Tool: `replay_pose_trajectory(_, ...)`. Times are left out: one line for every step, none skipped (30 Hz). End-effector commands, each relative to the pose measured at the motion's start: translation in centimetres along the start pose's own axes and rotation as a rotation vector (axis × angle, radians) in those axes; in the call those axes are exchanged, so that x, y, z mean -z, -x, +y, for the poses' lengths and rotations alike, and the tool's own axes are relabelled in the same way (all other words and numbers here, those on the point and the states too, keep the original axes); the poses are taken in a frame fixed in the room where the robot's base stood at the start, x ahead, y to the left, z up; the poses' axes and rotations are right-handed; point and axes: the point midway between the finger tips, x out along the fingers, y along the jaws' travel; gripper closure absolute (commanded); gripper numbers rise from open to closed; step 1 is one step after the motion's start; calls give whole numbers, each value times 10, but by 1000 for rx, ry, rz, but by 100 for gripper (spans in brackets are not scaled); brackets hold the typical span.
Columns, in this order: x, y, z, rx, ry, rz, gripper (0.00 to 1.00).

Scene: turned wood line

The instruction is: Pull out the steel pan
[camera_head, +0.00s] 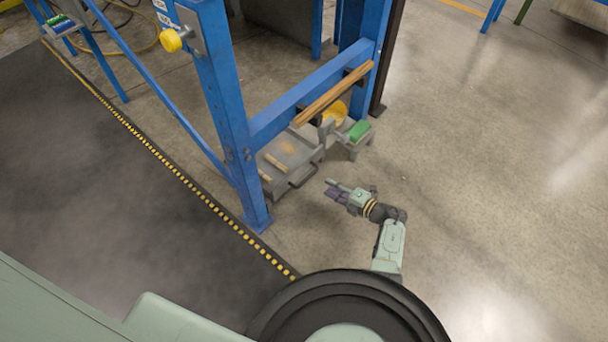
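The steel pan (285,185) is a grey, shallow tray low on the floor under the blue frame, with a dark handle on its near right edge. Light wooden pieces and a tan patch of what looks like dust lie in it. The blue post hides part of its left side. My gripper (333,188) is just right of the pan's handle in the picture, pointing left toward it, and appears apart from it. Its fingers are too small here to tell whether they are open or shut.
A blue post (230,110) and crossbeam (310,95) stand over the pan, with a wooden rod (335,93) along the beam. A small grey stand with a green block (358,130) is behind my gripper. A dark mat (110,200) lies left. Floor at right is clear.

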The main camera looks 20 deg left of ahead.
Motion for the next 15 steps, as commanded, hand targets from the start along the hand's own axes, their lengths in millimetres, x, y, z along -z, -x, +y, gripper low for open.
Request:
replay_pose_trajectory(1, -5, -1, 0, 1, 3, 69)
replay_pose_trajectory(1, -8, -1, 0, 1, 5, 69)
replay_pose_trajectory(1, -13, -1, 0, 1, 5, 69)
replay_pose_trajectory(1, -18, -2, 0, 2, 5, 69)
replay_pose_trajectory(1, -23, -2, 1, 2, 5, 69)
replay_pose_trajectory(1, -31, -2, 0, 2, 5, 69)
replay_pose_trajectory(1, -37, -2, -1, 2, 5, 69)
replay_pose_trajectory(0, -43, -2, -1, 2, 4, 69)
replay_pose_trajectory(1, -51, -2, 0, 3, 6, 69)
replay_pose_trajectory(1, -57, -2, 0, 2, 5, 69)
replay_pose_trajectory(1, -63, -3, 0, 2, 5, 69)
replay_pose_trajectory(1, -70, -2, -1, 1, 5, 69)
replay_pose_trajectory(1, -75, -2, -1, 1, 4, 69)
replay_pose_trajectory(1, -80, -2, -1, 2, 3, 69)
replay_pose_trajectory(0, -86, -2, -1, 2, 3, 69)
